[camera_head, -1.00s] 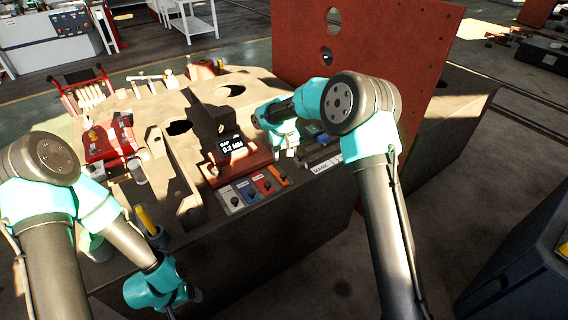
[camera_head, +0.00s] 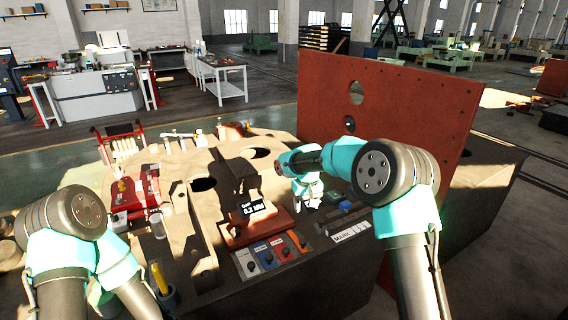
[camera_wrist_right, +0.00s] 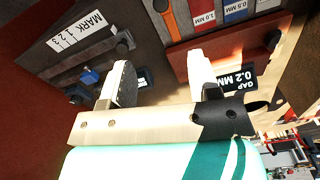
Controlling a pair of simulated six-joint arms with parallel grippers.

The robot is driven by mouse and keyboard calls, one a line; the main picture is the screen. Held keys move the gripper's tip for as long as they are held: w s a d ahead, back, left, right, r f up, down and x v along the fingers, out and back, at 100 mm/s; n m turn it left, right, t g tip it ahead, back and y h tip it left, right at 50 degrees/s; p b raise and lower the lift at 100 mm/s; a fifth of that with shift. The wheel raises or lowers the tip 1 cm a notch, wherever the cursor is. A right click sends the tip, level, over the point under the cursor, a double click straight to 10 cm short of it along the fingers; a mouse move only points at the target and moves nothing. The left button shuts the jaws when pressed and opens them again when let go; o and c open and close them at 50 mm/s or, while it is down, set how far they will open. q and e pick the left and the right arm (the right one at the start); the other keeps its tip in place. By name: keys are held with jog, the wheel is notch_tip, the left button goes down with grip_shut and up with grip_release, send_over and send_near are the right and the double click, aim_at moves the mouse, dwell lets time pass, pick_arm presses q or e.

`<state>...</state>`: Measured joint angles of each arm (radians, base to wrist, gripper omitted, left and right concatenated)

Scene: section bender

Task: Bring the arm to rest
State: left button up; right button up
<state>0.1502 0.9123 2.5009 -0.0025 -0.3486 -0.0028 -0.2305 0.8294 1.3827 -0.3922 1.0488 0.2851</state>
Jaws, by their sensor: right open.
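My right gripper (camera_head: 308,198) is over the machine's front panel, just right of the gap display (camera_head: 255,208) that reads 0.2 MM. In the right wrist view its two pale fingers (camera_wrist_right: 162,82) are apart with nothing between them. The display (camera_wrist_right: 237,78) shows upside down behind one finger there, and the MARK plate (camera_wrist_right: 82,30) is beyond the other. My left arm reaches down at the lower left of the head view, and its gripper is outside the frame.
A tall red plate (camera_head: 400,110) stands behind my right arm. Coloured gap tags (camera_head: 270,252) line the panel front. A yellow-handled tool (camera_head: 160,279) stands in a holder by my left arm. A red rack (camera_head: 120,148) is at the back left.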

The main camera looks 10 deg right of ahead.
jog(key=s+d+f+y, duration=0.1)
jog(key=s+f+y, duration=0.1)
jog(key=s+f, duration=0.7)
jog(key=s+d+f+y, duration=0.15)
jog(key=s+f, duration=0.45)
jog(key=f, duration=0.6)
jog(key=s+d+f+m, duration=0.1)
jog(key=s+d+f, duration=0.1)
jog(key=s, duration=0.9)
jog(key=s+d+f+m, duration=0.2)
jog(key=s+f, duration=0.3)
jog(key=s, duration=0.6)
jog(key=shift+d+f+m+t, duration=0.15)
jog(key=shift+m+t, duration=0.15)
jog(key=shift+t, duration=0.1)
